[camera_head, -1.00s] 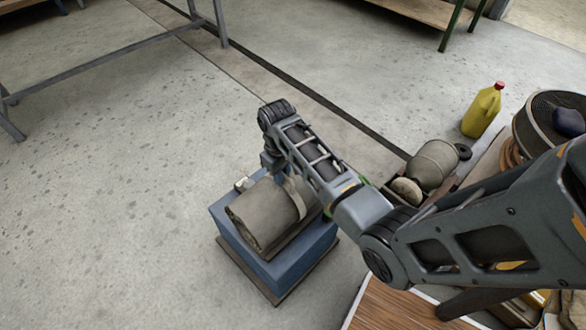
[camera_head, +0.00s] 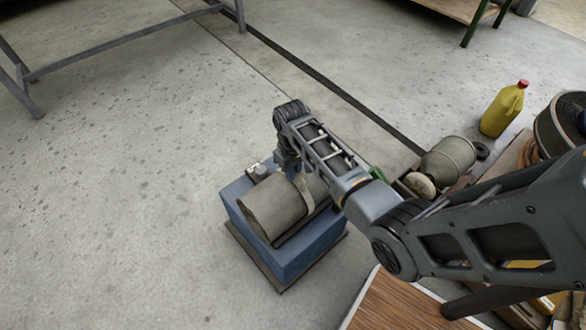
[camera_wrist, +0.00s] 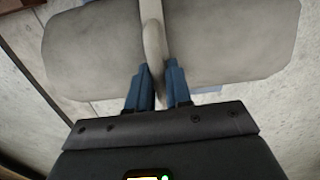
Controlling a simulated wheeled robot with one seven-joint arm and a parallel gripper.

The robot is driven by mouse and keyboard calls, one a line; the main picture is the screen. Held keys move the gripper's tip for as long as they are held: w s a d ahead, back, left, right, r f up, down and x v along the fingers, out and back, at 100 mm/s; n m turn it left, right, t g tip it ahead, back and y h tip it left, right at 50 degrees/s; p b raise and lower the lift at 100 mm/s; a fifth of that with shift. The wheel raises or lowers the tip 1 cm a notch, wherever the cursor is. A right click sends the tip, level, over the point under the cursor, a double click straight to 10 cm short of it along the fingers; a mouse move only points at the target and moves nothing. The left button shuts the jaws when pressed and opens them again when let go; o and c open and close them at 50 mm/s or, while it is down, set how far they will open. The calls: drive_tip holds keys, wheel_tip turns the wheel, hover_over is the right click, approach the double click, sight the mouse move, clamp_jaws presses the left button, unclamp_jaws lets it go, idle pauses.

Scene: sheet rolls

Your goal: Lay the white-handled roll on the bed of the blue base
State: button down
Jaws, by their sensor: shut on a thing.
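The grey-tan roll (camera_head: 272,212) lies lengthwise over the top of the blue base (camera_head: 299,262). In the wrist view the roll (camera_wrist: 225,40) fills the upper part, with a pale band-like handle (camera_wrist: 152,30) around its middle. My gripper (camera_wrist: 160,82) is shut on this handle, one blue finger on each side. In the head view my arm comes from the right and hides the roll's far end and the gripper's fingertips. The roll looks level and very close to the bed; I cannot tell whether it touches.
The base stands on a dark plate (camera_head: 246,247) on the concrete floor. To the right are a second rounded roll (camera_head: 449,157), a yellow bottle (camera_head: 503,108) and a dark round bin (camera_head: 552,130). A wooden board (camera_head: 395,305) lies at the front. Floor to the left is free.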

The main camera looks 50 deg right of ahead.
drive_tip(key=c, duration=1.4)
unclamp_jaws()
drive_tip(key=shift+c, duration=0.2)
drive_tip(key=o, duration=0.4)
wheel_tip(320, 180, up, 12)
drive_tip(key=p, duration=0.2)
